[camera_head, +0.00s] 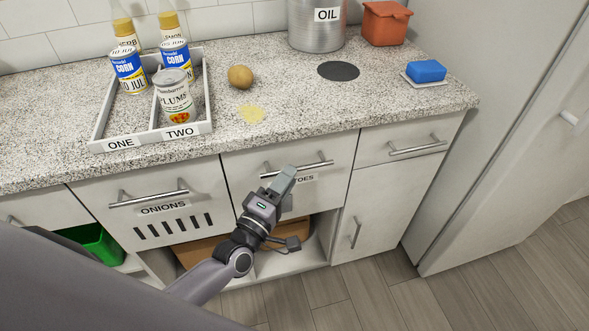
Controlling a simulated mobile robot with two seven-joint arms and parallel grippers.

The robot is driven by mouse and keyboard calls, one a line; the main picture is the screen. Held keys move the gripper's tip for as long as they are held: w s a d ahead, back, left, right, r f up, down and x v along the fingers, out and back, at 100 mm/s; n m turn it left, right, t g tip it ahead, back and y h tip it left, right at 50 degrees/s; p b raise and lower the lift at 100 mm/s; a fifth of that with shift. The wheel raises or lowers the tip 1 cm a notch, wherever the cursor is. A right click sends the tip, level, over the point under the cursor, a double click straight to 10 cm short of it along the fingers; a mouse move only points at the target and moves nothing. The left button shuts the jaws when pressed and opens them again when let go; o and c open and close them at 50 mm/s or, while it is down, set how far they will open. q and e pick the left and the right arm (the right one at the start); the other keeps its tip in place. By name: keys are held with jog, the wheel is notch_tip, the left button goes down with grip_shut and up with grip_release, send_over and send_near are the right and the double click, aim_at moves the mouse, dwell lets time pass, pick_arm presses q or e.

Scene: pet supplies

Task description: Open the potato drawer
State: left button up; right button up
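The potato drawer (335,150) is in the middle of the cabinet row, below the counter. Its front looks flush with its neighbours, so it appears closed. Its label (303,180) shows only "TOES"; my gripper hides the rest. The metal bar handle (315,164) runs across the upper front, partly covered. My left gripper (287,175) is in front of this drawer, with its fingertips over or close to the handle. I cannot tell whether the fingers touch or hold the bar. My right gripper is out of view.
The onions drawer (205,181) is to the left, and an unlabelled drawer (372,147) is to the right. Above, the counter (300,110) holds a potato (240,77), a tray (205,128) of cans and an oil pot (316,35). Open floor (370,290) lies in front.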

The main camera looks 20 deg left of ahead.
pick_arm(q)
jog(key=shift+x, duration=1.8)
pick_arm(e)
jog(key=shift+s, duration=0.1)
pick_arm(q)
grip_shut()
jog(key=shift+s+d, duration=0.1)
jog(key=shift+d, duration=0.05)
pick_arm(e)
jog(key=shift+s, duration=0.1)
